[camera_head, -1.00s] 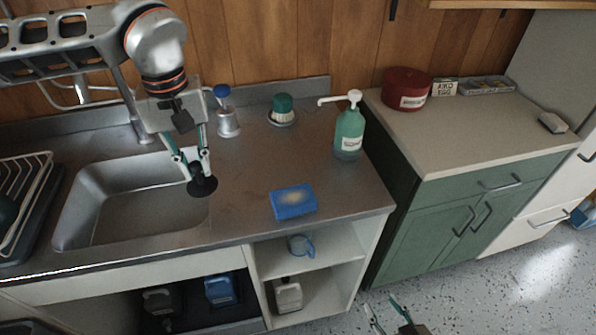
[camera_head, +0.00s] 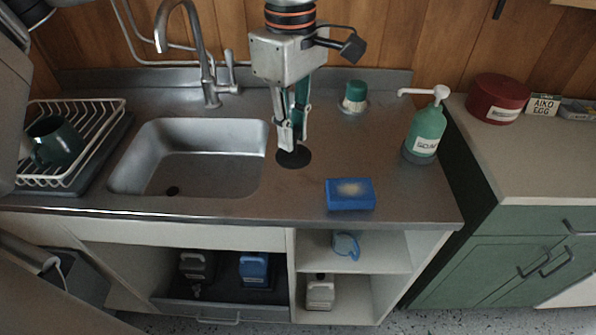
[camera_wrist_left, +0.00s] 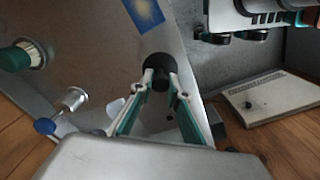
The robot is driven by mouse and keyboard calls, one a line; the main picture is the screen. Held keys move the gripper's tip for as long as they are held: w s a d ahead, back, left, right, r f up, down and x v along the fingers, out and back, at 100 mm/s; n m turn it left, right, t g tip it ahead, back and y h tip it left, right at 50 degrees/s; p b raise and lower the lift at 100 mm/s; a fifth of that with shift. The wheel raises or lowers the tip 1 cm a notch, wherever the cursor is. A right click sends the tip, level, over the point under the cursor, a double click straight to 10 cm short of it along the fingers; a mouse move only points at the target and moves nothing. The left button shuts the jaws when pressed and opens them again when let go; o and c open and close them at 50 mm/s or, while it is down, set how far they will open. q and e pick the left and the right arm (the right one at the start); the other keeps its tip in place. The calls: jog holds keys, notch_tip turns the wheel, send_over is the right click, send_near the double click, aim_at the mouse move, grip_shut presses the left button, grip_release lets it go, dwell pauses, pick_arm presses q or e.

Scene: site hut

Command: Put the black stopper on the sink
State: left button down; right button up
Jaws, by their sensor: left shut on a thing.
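My left gripper (camera_head: 290,148) is shut on the black stopper (camera_head: 294,158), a dark round disc, and points down. In the head view the stopper appears over the steel counter, just right of the sink (camera_head: 190,160); its height above the counter is hard to tell. The left wrist view shows the stopper (camera_wrist_left: 159,66) at the tips of the left gripper (camera_wrist_left: 160,84). My right gripper is not clearly in view.
A tap (camera_head: 205,60) stands behind the sink, and a dish rack (camera_head: 90,120) with a dark mug is left of it. A blue sponge (camera_head: 350,195), green-topped brush (camera_head: 354,97) and green soap bottle (camera_head: 425,132) stand on the right of the counter.

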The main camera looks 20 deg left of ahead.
aim_at(292, 154)
pick_arm(q)
notch_tip(292, 154, down, 6)
jog(key=shift+f, duration=0.1)
notch_tip(292, 154, down, 4)
jog(key=shift+f+b, duration=0.15)
jog(key=shift+b, duration=0.35)
pick_arm(e)
jog(key=shift+w+d+f, duration=0.1)
jog(key=shift+f, duration=0.2)
pick_arm(q)
jog(key=shift+f, duration=0.15)
jog(key=c, duration=1.9)
grip_release()
pick_arm(e)
jog(key=shift+s+f, duration=0.1)
jog(key=shift+s, duration=0.1)
jog(key=shift+w, duration=0.15)
